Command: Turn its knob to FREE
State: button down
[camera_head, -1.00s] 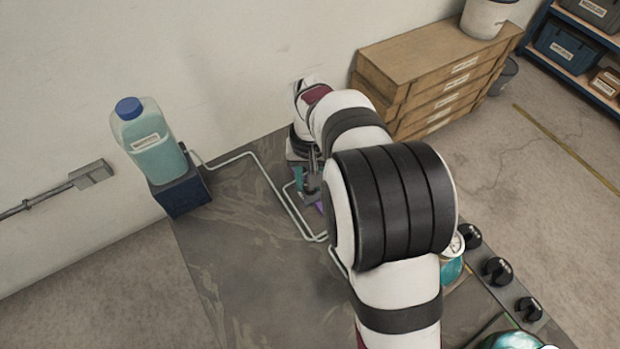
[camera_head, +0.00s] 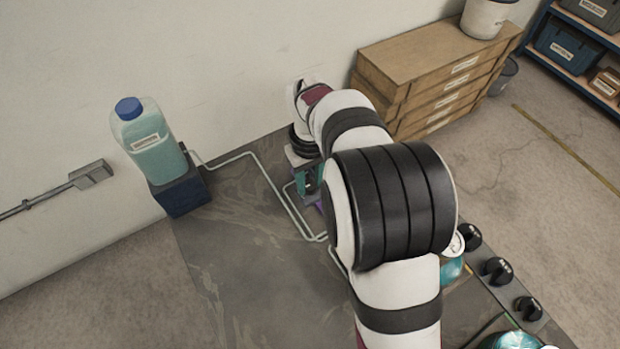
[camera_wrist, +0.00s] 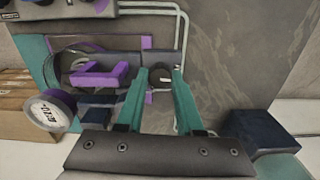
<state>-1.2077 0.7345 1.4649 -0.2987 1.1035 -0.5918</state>
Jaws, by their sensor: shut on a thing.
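My gripper (camera_wrist: 159,72) shows in the wrist view as two teal fingers reaching up from a dark palm. A small dark knob (camera_wrist: 160,77) sits between the fingertips, and the fingers are shut on it. Its marking is not readable, so its setting cannot be told. Left of the fingers is a purple lever-like handle (camera_wrist: 98,77) on a teal and purple frame. A round white dial (camera_wrist: 47,112) is at the frame's lower left. In the head view my arm hides most of this; only a little teal and purple shows beside it.
A blue-capped jug (camera_head: 150,140) stands on a dark blue block (camera_head: 183,193) at left, with a pale pipe (camera_head: 270,185) along the bench. Several black knobs (camera_head: 497,270) line the right edge. Wooden drawers (camera_head: 435,70) stand behind. The bench's left part is clear.

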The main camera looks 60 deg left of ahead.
jog(key=c, duration=0.5)
grip_release()
jog(key=shift+c, duration=0.2)
